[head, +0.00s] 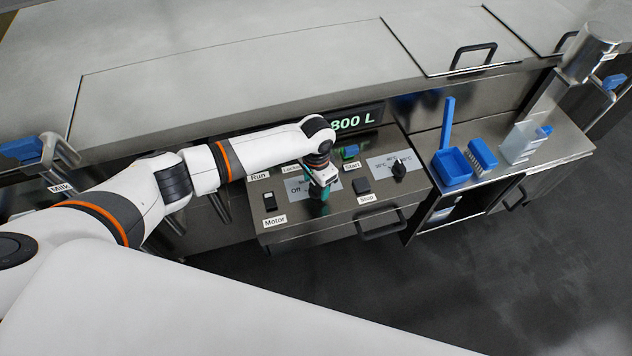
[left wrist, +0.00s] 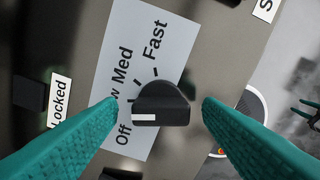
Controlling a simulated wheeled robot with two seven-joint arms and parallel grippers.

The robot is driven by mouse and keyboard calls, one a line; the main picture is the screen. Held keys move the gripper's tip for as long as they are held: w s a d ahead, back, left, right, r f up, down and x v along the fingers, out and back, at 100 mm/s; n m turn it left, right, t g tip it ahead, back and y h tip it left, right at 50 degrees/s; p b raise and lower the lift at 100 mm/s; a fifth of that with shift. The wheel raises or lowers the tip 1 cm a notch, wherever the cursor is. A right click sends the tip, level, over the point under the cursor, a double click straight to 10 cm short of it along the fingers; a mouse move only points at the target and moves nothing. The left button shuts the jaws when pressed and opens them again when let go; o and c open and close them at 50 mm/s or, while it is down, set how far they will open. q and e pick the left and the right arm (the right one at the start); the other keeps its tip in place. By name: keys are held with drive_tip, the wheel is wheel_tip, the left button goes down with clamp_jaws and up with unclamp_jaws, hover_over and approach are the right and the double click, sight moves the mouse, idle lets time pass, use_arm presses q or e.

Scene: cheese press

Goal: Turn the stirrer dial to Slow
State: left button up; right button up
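The stirrer dial (left wrist: 170,96) is a black knob with a white mark, on a pale plate (left wrist: 165,40) lettered Off, Med and Fast. The Slow label is mostly hidden behind a finger. The white mark points left, nearest the Off lettering. My left gripper (left wrist: 160,104) is open, its teal fingers on either side of the dial with a gap to each. In the head view my left gripper (head: 320,190) is over the panel and hides the dial. What looks like my right gripper (left wrist: 306,110) shows small at the wrist view's right edge, fingers apart, away from the panel.
The control panel (head: 330,222) also carries a Motor switch (head: 269,201), a blue Start button (head: 350,151), a Stop button (head: 361,186) and a temperature knob (head: 399,168). A handle (head: 381,225) sticks out in front.

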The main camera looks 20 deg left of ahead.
sight(316, 186)
use_arm(q)
wheel_tip(316, 186, up, 12)
drive_tip(key=b, duration=0.1)
drive_tip(key=shift+b, duration=0.3)
idle(0.3)
idle(0.4)
